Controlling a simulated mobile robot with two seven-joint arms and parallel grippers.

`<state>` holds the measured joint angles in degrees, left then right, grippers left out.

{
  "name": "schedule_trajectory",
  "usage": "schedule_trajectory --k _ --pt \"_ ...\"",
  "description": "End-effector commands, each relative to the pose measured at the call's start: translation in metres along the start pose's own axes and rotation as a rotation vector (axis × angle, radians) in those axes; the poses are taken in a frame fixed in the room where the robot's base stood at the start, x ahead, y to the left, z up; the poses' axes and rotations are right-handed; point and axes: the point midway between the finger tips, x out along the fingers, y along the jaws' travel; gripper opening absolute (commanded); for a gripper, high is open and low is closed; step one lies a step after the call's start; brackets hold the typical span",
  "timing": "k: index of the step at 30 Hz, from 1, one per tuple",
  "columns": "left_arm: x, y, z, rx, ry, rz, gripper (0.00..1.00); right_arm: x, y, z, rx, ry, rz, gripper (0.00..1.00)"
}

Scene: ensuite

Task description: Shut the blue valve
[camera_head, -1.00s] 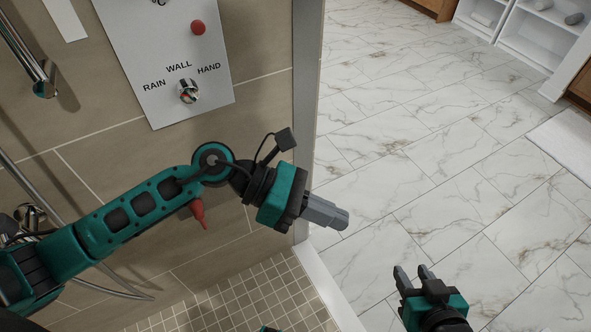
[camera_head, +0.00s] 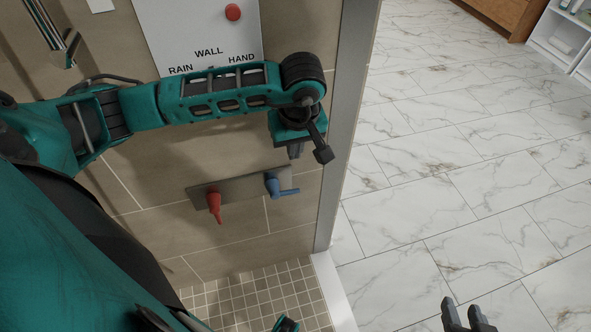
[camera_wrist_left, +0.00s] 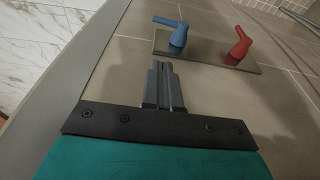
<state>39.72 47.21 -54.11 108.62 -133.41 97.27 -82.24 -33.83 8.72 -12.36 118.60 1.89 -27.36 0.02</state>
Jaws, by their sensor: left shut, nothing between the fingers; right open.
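The blue valve (camera_head: 274,185) is on the right end of a grey plate (camera_head: 240,189) on the tiled shower wall. Its lever points sideways to the right in the head view. In the left wrist view the blue valve (camera_wrist_left: 176,34) stands beyond my fingertips, with its lever sideways to the left. My left gripper (camera_head: 295,150) is shut and empty, just above the blue valve in the head view and apart from it. Its closed fingers show in the left wrist view (camera_wrist_left: 162,72). My right gripper (camera_head: 466,310) is open over the marble floor at the lower right.
A red valve (camera_head: 214,203) with its lever pointing down sits left of the blue one on the same plate. A control panel (camera_head: 160,35) with a red button is above. A metal door frame (camera_head: 347,120) edges the wall on the right.

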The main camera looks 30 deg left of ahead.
Motion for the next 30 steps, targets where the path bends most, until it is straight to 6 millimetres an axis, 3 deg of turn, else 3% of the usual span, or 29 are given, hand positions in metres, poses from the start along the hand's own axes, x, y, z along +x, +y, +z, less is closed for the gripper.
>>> schedule_trajectory --k 7,24,30 --pt "0.016 0.000 0.002 0.000 -0.004 0.000 0.00 0.007 -0.001 0.011 0.005 -0.001 0.000 0.40" --pt "0.112 0.000 0.005 -0.001 -0.006 0.000 0.00 0.046 0.002 0.074 0.005 -0.011 0.000 0.40" --pt "0.132 0.000 0.015 -0.001 -0.006 0.001 0.00 0.051 -0.002 0.078 0.007 -0.018 -0.011 0.40"
